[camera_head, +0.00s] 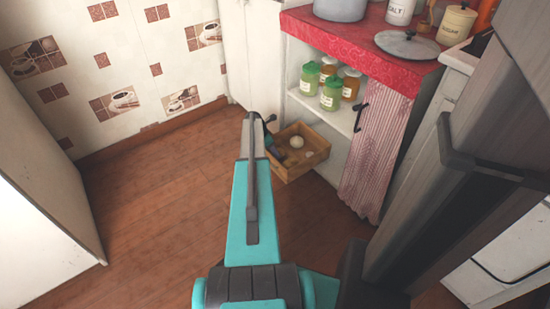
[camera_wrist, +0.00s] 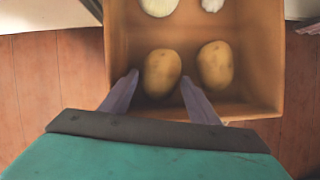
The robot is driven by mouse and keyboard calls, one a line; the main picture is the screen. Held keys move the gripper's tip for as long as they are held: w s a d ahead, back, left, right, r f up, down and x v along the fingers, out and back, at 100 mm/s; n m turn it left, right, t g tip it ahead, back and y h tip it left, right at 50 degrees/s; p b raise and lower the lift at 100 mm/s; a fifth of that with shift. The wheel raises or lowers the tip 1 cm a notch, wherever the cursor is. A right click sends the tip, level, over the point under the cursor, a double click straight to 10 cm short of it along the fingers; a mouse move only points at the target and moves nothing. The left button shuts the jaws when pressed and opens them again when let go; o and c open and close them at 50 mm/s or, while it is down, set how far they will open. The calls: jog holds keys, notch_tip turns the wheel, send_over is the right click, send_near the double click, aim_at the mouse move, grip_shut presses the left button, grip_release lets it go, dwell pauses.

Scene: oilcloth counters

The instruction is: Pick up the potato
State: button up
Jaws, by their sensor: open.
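In the wrist view, two brown potatoes lie side by side in a wooden box. The left potato (camera_wrist: 162,72) is between the tips of my open gripper (camera_wrist: 158,84), with a finger on each side. The right potato (camera_wrist: 215,64) lies just outside the right finger. I cannot tell whether the fingers touch either potato. The wooden box (camera_head: 312,160) stands low by the counter in the head view, and its wall also shows in the wrist view (camera_wrist: 265,45). My arm hides part of the box and the gripper in the head view.
A pale round item (camera_wrist: 160,5) and a white item (camera_wrist: 212,4) lie at the box's far side. The counter with a red cloth (camera_head: 350,38) and a shelf of jars (camera_head: 331,92) stands close by. The wooden floor (camera_head: 150,205) is clear at left.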

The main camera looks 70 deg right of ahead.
jog(key=shift+b+x, duration=0.4)
jog(key=shift+x, duration=0.95)
jog(key=c, duration=0.8)
jog(key=shift+o, duration=0.2)
jog(key=shift+r, duration=0.15)
notch_tip(320, 180, up, 10)
jog(key=p, duration=0.3)
jog(key=shift+p, duration=0.35)
